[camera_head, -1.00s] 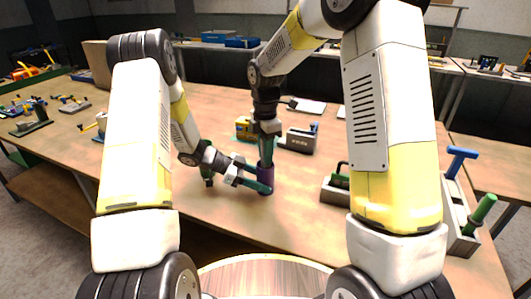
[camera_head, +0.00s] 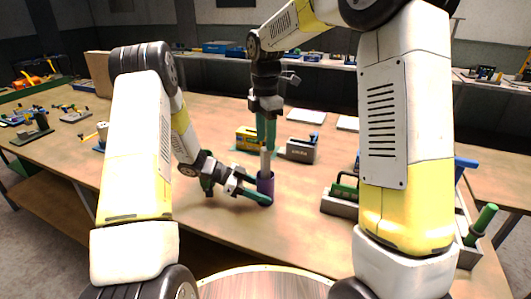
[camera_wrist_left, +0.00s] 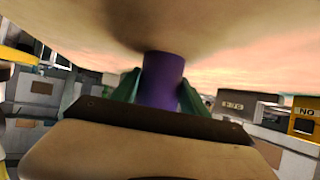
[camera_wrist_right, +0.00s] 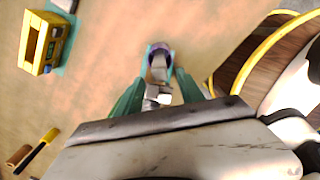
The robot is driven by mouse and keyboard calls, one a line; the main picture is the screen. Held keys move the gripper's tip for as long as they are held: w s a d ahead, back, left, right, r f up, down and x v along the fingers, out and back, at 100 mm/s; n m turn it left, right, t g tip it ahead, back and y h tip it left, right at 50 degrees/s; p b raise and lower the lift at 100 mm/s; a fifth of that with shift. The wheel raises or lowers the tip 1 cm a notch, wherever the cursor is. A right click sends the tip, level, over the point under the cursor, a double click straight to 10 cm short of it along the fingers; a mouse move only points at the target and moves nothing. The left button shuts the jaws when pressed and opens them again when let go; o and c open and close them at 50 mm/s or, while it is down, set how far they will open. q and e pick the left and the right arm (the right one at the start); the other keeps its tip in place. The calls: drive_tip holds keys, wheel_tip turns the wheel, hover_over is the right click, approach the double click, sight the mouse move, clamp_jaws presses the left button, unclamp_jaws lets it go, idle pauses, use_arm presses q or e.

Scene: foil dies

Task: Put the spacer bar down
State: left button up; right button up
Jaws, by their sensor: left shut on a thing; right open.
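A purple hollow cylinder (camera_head: 265,182) is clamped upright in my left gripper (camera_head: 258,193). In the left wrist view the purple cylinder (camera_wrist_left: 162,78) stands between the green fingers. I cannot tell whether its base touches the table. A pale grey bar (camera_head: 265,161) stands upright out of its top; it may be the spacer bar. Its lower part is hidden inside the cylinder. My right gripper (camera_head: 266,138) is open, pointing down over the bar. In the right wrist view the bar's end (camera_wrist_right: 158,92) shows between the parted teal fingers, above the purple rim (camera_wrist_right: 160,50).
A yellow box (camera_head: 247,138) and a grey box with a blue handle (camera_head: 301,149) stand just behind. A grey tray with a green-handled tool (camera_head: 484,218) is at the right. Small tools lie at far left. Bare table (camera_head: 300,225) shows in front and to the right of the cylinder.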

wheel_tip(320, 180, up, 3)
drive_tip(key=shift+f, duration=0.1)
drive_tip(key=s+d+r+m+t+y, duration=0.1)
drive_tip(key=s+d+r+m+t, duration=0.1)
drive_tip(key=s+d+r+m, duration=0.55)
drive_tip(key=s+d+f+m+t, duration=0.1)
drive_tip(key=s+d+m+t, duration=0.1)
drive_tip(key=s+m, duration=0.5)
drive_tip(key=s+d+f+m+t+y, duration=0.1)
drive_tip(key=s+d+m, duration=0.3)
drive_tip(key=s+m, duration=0.4)
drive_tip(key=shift+s+d+f+t, duration=0.35)
drive_tip(key=shift+f+t, duration=0.05)
drive_tip(key=shift+t, duration=0.2)
